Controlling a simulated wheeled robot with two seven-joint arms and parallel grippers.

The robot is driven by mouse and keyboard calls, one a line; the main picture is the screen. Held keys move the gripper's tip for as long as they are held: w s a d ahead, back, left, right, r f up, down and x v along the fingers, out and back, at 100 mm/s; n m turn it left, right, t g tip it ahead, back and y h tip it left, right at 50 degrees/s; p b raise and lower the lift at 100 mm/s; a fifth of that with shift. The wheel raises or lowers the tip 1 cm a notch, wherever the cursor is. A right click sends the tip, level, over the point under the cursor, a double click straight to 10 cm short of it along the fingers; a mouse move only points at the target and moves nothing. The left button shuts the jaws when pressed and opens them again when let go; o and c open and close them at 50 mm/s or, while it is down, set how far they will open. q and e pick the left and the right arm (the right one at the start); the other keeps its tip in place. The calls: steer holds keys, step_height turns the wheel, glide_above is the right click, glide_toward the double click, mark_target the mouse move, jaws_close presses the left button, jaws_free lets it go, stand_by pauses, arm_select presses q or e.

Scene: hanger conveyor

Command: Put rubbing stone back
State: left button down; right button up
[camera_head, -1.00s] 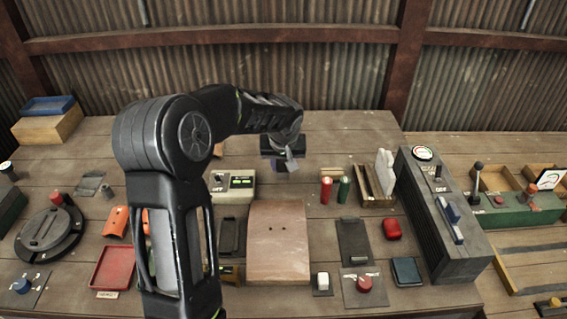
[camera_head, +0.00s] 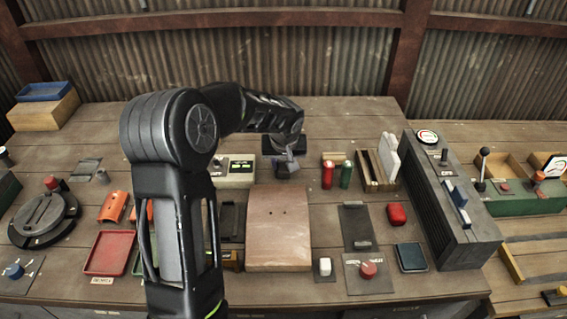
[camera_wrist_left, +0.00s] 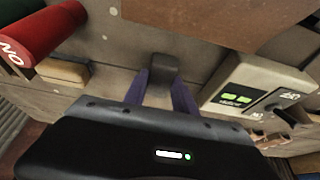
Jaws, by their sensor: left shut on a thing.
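My left gripper (camera_head: 287,168) is over the middle of the bench, just behind the copper-brown plate (camera_head: 278,235). In the left wrist view its two purple fingers (camera_wrist_left: 163,88) are shut on a small dark grey block (camera_wrist_left: 164,66), seemingly the rubbing stone. The block sits between the fingertips, close above the wooden bench top; I cannot tell whether it touches the wood. In the head view the block is mostly hidden by the gripper. My right gripper is not in view.
A beige box with green displays (camera_head: 234,172) stands just left of the gripper. A red cylinder (camera_head: 328,174) and a green cylinder (camera_head: 346,174) stand to its right, beside a wooden rack (camera_head: 372,176). A dark flat plate (camera_head: 356,228) lies nearer.

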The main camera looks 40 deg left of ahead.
arm_select(q)
steer(key=shift+r, duration=0.1)
steer(key=c, duration=0.9)
jaws_free()
steer(key=b+v, duration=0.1)
steer(key=v, duration=0.6)
steer(key=shift+s+r+b, duration=0.15)
steer(key=shift+r+b, duration=0.15)
